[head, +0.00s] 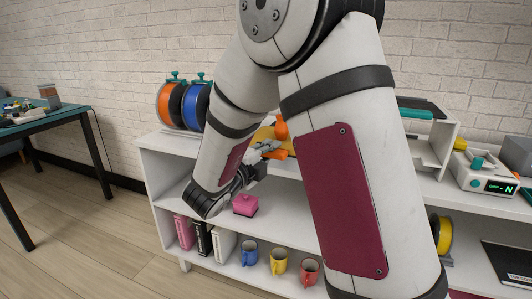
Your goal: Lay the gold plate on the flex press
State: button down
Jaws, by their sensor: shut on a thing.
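My gripper (268,150) is small in the head view, over the white shelf unit left of my large arm link. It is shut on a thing. A gold-coloured piece (262,134), which looks like the gold plate, shows right at the gripper, partly hidden by it. Orange parts show beside it, and I cannot tell what they belong to. The flex press (487,180) appears to be the pale device with a teal knob and a green display ending in N, on the unit's top at the far right. The gripper is well to its left.
Orange (171,104) and blue (196,105) spools stand at the top left of the white shelf unit (170,148). A lidded pink box (245,205) is on the shelf below. Blue, yellow and red mugs stand lower. A table (45,120) is at far left; floor between is clear.

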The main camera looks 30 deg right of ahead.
jog(key=shift+w+a+p+x, duration=0.15)
jog(key=shift+w+p+x, duration=0.3)
jog(key=shift+x, duration=2.15)
jog(key=shift+w+a+p+x, duration=0.2)
jog(key=shift+p+x, duration=0.5)
jog(key=shift+x, duration=1.9)
jog(key=shift+w+a+p+x, duration=0.2)
jog(key=shift+p+x, duration=0.35)
jog(key=shift+x, duration=2)
jog(key=shift+w+f+b, duration=0.1)
jog(key=shift+f+b, duration=1.1)
jog(key=shift+b, duration=0.05)
jog(key=shift+c, duration=1.3)
grip_release()
jog(key=shift+f, duration=0.1)
